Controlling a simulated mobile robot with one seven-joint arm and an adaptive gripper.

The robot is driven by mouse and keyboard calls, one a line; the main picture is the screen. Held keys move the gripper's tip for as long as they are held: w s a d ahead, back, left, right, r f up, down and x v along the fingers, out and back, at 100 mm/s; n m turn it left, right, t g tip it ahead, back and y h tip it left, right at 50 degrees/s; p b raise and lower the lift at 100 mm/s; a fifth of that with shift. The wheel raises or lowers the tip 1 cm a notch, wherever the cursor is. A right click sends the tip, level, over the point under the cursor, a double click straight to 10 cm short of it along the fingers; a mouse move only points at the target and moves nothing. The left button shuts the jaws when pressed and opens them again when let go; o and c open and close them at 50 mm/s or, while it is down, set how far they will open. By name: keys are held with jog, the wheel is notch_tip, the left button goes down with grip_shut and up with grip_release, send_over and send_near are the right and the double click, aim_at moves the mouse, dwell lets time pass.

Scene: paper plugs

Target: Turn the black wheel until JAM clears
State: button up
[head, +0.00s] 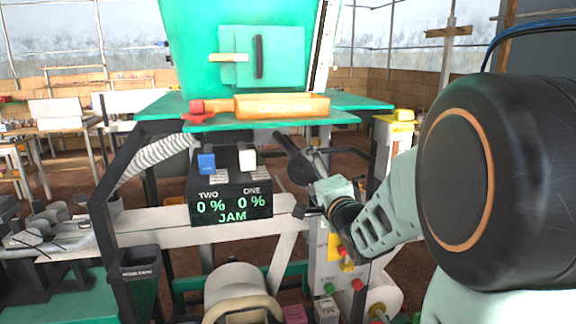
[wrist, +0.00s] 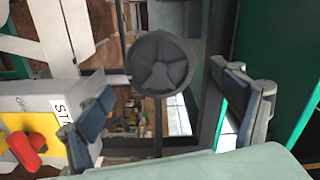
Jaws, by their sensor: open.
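The black wheel (wrist: 160,63) is a dark spoked disc in the wrist view, face-on, just above the middle. A dark disc in the head view (head: 302,168), right of the display, appears to be the same wheel. My gripper (wrist: 163,108) is open, one finger on each side of the picture. The wheel lies ahead of and between the fingers, with clear gaps; I see no contact. In the head view my gripper (head: 312,186) is beside the wheel, partly hidden by its own wrist. The black display (head: 232,206) reads TWO 0 %, ONE 0 % and JAM in green.
A panel with a red knob on yellow (wrist: 25,150) is close to the left finger. A green upright (wrist: 300,70) stands at right.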

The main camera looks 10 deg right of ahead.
aim_at(307, 170)
jog(key=shift+w, duration=0.15)
jog(key=shift+w+b, duration=0.3)
jog(key=shift+w, duration=1.55)
jog(key=shift+c, duration=0.5)
jog(key=c, duration=1.1)
jog(key=shift+o, duration=0.2)
jog(key=shift+f, duration=0.1)
jog(key=shift+a+f+n+b, duration=0.1)
jog(key=shift+n+b, duration=0.5)
jog(key=shift+b, duration=0.1)
jog(key=n+b, duration=0.4)
jog(key=n, duration=0.1)
jog(key=o, duration=1.2)
jog(key=shift+c, duration=0.2)
